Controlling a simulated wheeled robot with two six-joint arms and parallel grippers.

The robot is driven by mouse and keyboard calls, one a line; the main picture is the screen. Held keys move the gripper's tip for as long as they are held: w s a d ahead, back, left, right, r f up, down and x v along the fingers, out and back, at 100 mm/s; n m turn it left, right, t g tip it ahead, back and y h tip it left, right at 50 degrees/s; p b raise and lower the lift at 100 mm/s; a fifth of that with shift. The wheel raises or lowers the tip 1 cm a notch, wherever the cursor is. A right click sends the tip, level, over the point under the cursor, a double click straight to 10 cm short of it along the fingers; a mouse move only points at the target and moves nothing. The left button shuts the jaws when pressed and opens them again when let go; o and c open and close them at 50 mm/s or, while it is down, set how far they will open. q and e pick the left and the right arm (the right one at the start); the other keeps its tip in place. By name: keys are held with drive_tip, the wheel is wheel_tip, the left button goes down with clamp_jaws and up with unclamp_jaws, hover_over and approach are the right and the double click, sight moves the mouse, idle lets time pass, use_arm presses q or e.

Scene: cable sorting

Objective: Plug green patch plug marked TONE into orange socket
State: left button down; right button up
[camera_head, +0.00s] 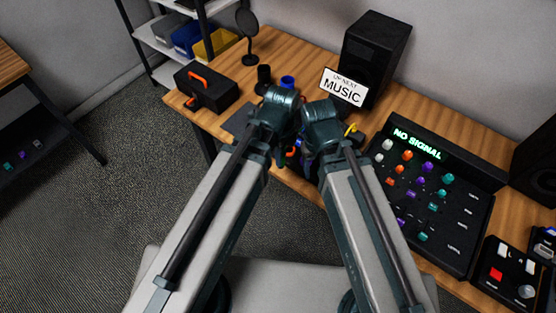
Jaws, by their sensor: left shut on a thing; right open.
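A dark console panel (462,205) with a green NO SIGNAL display stands on the desk at the right. Several coloured round pieces sit on it, including an orange one (407,155) and a teal-green one (447,178). I cannot tell which are knobs and which are sockets. No green plug marked TONE can be made out. My two arms rise from the bottom and their elbows meet mid-desk; both grippers are hidden behind them. Small orange and blue bits (290,153) show in the gap between the arms, too small to name.
A black speaker (372,55) and a MUSIC sign (343,88) stand behind my arms. A black toolbox (207,88) and a microphone (248,35) are at the left. A switch box (508,275) with a red button is at the lower right. Wooden desk shows around the console.

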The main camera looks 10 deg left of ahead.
use_arm(q)
drive_tip(key=w+d+r+p, duration=0.2)
drive_tip(key=w, duration=0.8)
drive_tip(key=shift+s+f+b, duration=0.15)
drive_tip(key=shift+f+b, duration=1.05)
drive_tip(key=shift+b, duration=0.1)
drive_tip(key=shift+s+f+b, duration=0.15)
drive_tip(key=shift+f+b, duration=1.05)
drive_tip(key=shift+b, duration=0.1)
use_arm(e)
drive_tip(key=shift+f, duration=1.45)
use_arm(q)
drive_tip(key=shift+f+b, duration=1.2)
use_arm(e)
drive_tip(key=shift+f, duration=1.15)
use_arm(q)
drive_tip(key=c, duration=0.6)
unclamp_jaws()
drive_tip(key=shift+o, duration=0.3)
drive_tip(key=o, duration=0.4)
drive_tip(key=shift+o, duration=0.2)
